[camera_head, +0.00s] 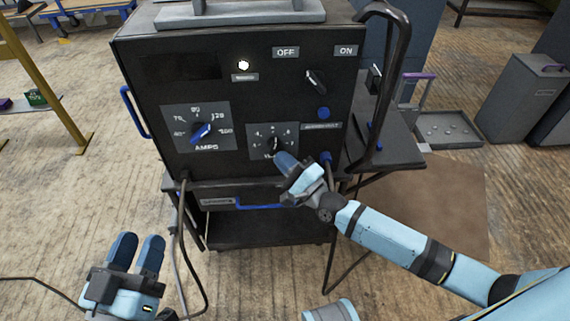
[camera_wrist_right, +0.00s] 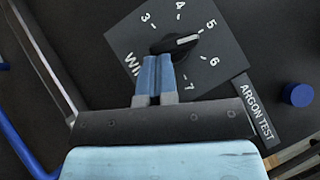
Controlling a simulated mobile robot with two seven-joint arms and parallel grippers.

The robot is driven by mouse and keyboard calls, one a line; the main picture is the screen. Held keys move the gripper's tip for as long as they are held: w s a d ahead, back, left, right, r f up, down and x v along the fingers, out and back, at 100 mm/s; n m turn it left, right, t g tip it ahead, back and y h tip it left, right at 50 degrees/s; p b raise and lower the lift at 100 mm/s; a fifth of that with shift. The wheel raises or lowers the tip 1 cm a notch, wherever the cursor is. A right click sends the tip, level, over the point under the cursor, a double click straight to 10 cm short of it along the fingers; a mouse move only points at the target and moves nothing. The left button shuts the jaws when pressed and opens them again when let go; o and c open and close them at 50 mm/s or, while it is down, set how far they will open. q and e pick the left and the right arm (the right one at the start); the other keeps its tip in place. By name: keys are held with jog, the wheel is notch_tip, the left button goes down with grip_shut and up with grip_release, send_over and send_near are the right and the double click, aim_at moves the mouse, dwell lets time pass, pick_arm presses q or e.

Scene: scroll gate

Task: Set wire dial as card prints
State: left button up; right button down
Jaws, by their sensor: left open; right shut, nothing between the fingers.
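The wire dial (camera_head: 274,145) is a black knob on a grey plate at the lower middle of the dark machine's front. In the right wrist view the wire dial (camera_wrist_right: 176,43) has a white mark pointing between 5 and 6, seemingly nearer 5. My right gripper (camera_head: 284,159) is shut and empty, its blue fingertips (camera_wrist_right: 157,62) right at the knob's lower side; I cannot tell whether they touch it. My left gripper (camera_head: 138,245) is open and empty, low at the left, away from the machine. I cannot make out a printed card.
The blue AMPS dial (camera_head: 202,131) is left of the wire dial. The OFF/ON switch (camera_head: 316,81) and a blue argon test button (camera_head: 323,114) are at right. A white lamp (camera_head: 244,65) shows above. Cables hang below the machine; a black hooked post (camera_head: 391,90) stands right.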

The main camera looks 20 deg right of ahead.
jog(key=shift+a+f+m+t+b, duration=0.2)
jog(key=shift+f+m+t+b, duration=0.15)
jog(key=shift+m+t+b, duration=0.6)
pick_arm(q)
notch_tip(320, 180, down, 8)
jog(key=g+b, duration=0.2)
jog(key=g, duration=0.1)
jog(key=shift+d+m+b, duration=0.3)
jog(key=shift+m+b, duration=0.1)
pick_arm(e)
jog(key=shift+w+a+m+t+h, duration=0.15)
jog(key=shift+a+m+t+h, duration=0.2)
jog(key=shift+m+t+h, duration=0.55)
pick_arm(q)
jog(key=shift+y, duration=0.3)
pick_arm(e)
jog(key=shift+m+g+y, duration=0.25)
jog(key=shift+y, duration=0.05)
pick_arm(q)
jog(key=shift+w+r, duration=0.15)
pick_arm(e)
jog(key=shift+a, duration=0.1)
pick_arm(q)
jog(key=shift+f, duration=0.2)
pick_arm(e)
jog(key=shift+f, duration=0.15)
